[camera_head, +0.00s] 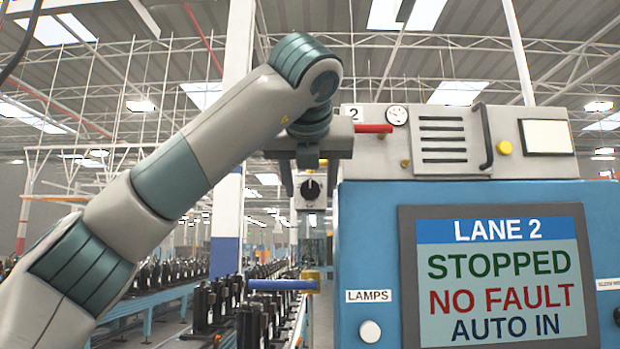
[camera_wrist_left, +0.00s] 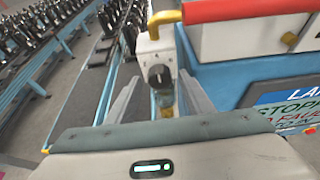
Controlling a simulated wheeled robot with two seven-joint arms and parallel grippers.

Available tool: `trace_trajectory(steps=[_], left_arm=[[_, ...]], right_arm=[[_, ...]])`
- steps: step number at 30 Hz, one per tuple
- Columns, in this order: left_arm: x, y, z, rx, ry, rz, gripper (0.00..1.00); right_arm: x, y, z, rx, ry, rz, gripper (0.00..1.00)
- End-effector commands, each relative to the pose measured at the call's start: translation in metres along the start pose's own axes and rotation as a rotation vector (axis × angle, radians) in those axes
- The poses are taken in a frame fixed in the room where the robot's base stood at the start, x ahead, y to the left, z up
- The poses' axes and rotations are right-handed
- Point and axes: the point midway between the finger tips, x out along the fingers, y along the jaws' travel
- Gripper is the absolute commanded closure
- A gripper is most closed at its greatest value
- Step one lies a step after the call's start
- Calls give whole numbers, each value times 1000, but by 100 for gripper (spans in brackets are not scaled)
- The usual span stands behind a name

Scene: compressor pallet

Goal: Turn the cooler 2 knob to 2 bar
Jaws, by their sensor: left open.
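A black round knob (camera_head: 310,188) with a pale pointer mark sits on a light grey box left of the blue cabinet. The knob also shows in the left wrist view (camera_wrist_left: 159,76), between and beyond my finger tips. Its scale is too small to read. My left gripper (camera_head: 310,176) is open, its fingers spread to either side of the knob in the picture; in the left wrist view the open jaws (camera_wrist_left: 160,97) are empty. I cannot tell how far they are from the knob. A small round gauge (camera_head: 397,115) sits near a "2" label; its reading is unclear. My right gripper is not in view.
A red lever (camera_head: 374,128) sticks out near the gauge, close right of my left wrist. A blue-handled valve (camera_head: 283,285) is below the knob. The blue cabinet (camera_head: 367,225) carries a screen (camera_head: 500,275) reading "LANE 2 STOPPED NO FAULT AUTO IN". Conveyors with black parts run at left.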

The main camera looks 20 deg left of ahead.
Motion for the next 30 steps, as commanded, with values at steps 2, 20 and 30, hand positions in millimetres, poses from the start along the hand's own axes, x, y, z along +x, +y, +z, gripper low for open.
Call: trace_trajectory(steps=[2,20,30], left_arm=[[4,0,1,0,-1,0,52],[7,0,0,0,-1,0,93],[8,0,-2,-34,-1,-14,93]], right_arm=[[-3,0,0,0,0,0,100],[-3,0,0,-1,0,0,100],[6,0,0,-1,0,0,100]])
